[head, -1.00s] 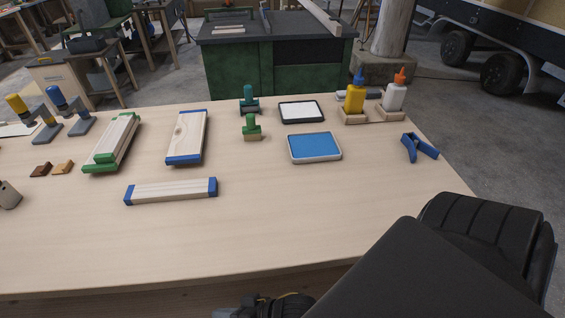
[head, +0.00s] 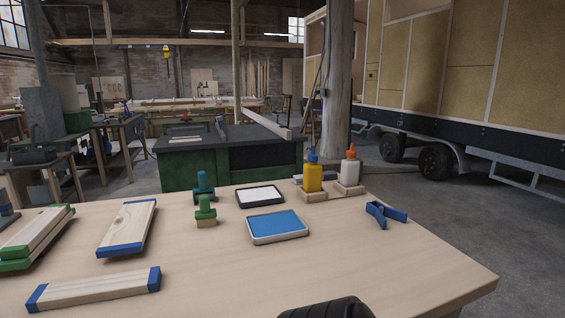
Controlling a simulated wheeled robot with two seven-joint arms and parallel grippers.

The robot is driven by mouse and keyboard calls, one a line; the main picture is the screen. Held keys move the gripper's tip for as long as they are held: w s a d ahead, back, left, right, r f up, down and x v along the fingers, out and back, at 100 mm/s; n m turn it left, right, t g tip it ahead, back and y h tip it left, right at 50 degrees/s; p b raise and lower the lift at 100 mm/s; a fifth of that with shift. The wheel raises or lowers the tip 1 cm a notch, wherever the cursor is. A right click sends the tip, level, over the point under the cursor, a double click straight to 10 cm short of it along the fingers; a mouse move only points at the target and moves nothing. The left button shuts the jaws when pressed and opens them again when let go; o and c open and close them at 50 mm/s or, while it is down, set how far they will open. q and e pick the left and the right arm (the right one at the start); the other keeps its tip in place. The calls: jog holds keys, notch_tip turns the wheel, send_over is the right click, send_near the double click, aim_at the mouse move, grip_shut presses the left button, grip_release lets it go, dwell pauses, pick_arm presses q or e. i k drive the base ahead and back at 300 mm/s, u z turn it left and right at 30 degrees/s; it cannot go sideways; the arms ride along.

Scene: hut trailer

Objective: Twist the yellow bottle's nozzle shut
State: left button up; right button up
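The yellow bottle (head: 312,178) stands upright in a small wooden holder (head: 313,197) near the back right of the table. Its blue nozzle (head: 313,155) is on top; whether it is twisted open or shut is too small to tell. A white bottle (head: 349,172) with an orange nozzle (head: 351,149) stands just right of it in a similar holder. A dark part of my own body shows at the bottom edge, well in front of the bottles. Neither gripper's fingers can be seen, and nothing of mine touches the yellow bottle.
A blue pad tray (head: 277,226), a white pad tray (head: 260,196), green (head: 205,210) and teal (head: 203,186) stamps and a blue clamp (head: 385,214) surround the bottles. Wooden boards with coloured ends (head: 95,288) lie at left.

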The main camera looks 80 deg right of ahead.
aim_at(313, 157)
jog(key=u, duration=0.8)
jog(key=k, duration=2.45)
jog(key=z, duration=1)
jog(key=i, duration=0.5)
